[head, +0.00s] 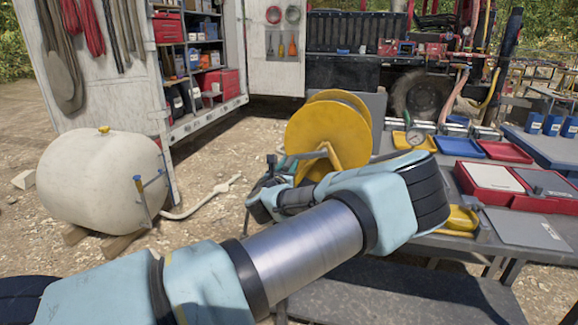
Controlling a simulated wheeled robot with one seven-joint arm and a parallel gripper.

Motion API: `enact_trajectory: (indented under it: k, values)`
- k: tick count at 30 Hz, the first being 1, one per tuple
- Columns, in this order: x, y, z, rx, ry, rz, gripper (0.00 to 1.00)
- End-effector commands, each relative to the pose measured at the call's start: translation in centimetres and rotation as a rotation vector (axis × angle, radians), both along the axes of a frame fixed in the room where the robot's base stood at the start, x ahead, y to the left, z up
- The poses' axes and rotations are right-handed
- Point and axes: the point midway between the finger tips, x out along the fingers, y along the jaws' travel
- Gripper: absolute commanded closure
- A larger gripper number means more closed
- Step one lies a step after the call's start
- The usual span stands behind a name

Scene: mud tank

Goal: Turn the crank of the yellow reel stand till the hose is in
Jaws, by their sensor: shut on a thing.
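The yellow reel (328,135) stands upright in the middle of the head view, beside the left end of the work table. My arm reaches across in front and hides the lower part of the reel and its stand. My gripper (272,172) is at the lower left side of the reel, small and partly hidden by my wrist. It is shut on the crank, whose handle is mostly hidden. A short greenish piece (294,160), perhaps hose, shows between gripper and reel. How much hose is on the reel cannot be told.
A cream tank (103,182) on wooden blocks stands at left, with a pale hose (200,198) on the ground beside it. An open tool truck stands behind; gravel between is mostly clear.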

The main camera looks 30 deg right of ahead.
Motion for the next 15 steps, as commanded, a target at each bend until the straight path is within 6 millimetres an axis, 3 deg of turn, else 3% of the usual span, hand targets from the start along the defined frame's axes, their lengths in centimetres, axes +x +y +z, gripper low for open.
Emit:
enact_trajectory:
  k: [15]
  values:
    - [-0.02, -0.05, 0.80, 0.070, -0.068, -0.002, 1.00]
